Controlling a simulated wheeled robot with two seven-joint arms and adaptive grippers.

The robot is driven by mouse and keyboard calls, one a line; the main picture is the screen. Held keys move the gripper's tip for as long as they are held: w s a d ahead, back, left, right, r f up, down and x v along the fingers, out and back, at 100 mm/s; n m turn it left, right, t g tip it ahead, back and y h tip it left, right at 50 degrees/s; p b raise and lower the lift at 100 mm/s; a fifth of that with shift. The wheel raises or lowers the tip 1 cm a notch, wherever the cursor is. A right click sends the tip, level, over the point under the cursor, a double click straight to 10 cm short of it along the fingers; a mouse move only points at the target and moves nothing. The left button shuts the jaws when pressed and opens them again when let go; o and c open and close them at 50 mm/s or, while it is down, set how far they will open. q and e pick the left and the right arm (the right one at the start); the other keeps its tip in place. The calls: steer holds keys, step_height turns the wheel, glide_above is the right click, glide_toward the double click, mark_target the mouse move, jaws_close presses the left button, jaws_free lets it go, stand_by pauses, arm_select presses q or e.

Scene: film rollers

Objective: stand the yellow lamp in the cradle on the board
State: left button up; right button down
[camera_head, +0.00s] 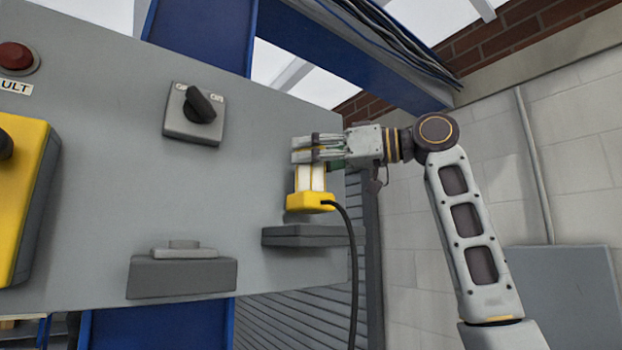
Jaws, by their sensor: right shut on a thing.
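The yellow lamp (312,201) has a pale, lit upper part, a yellow base and a black cable hanging from it. My right gripper (303,149) comes in from the right and is shut on the lamp's upper part, holding it upright. The lamp is just above a dark grey ledge (313,237) on the right part of the grey board (100,110). A small grey piece shows between lamp and ledge; I cannot tell whether they touch. A second grey ledge (180,277) with a lighter raised top sits lower left and is empty. I cannot tell which ledge is the cradle. My left gripper is out of view.
A rotary switch (196,114) sticks out of the board at upper middle. A yellow box (20,195) and a red button (15,56) are at the left edge. The black cable (353,270) hangs past the right ledge. The board between the ledges is clear.

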mark_target(311, 176)
stand_by(0.4)
steer(key=shift+f, duration=2.15)
steer(key=shift+f, duration=0.1)
steer(key=c, duration=0.7)
jaws_free()
steer(key=shift+s, duration=0.1)
steer(key=shift+b+v, duration=1.6)
steer(key=shift+v, duration=4.45)
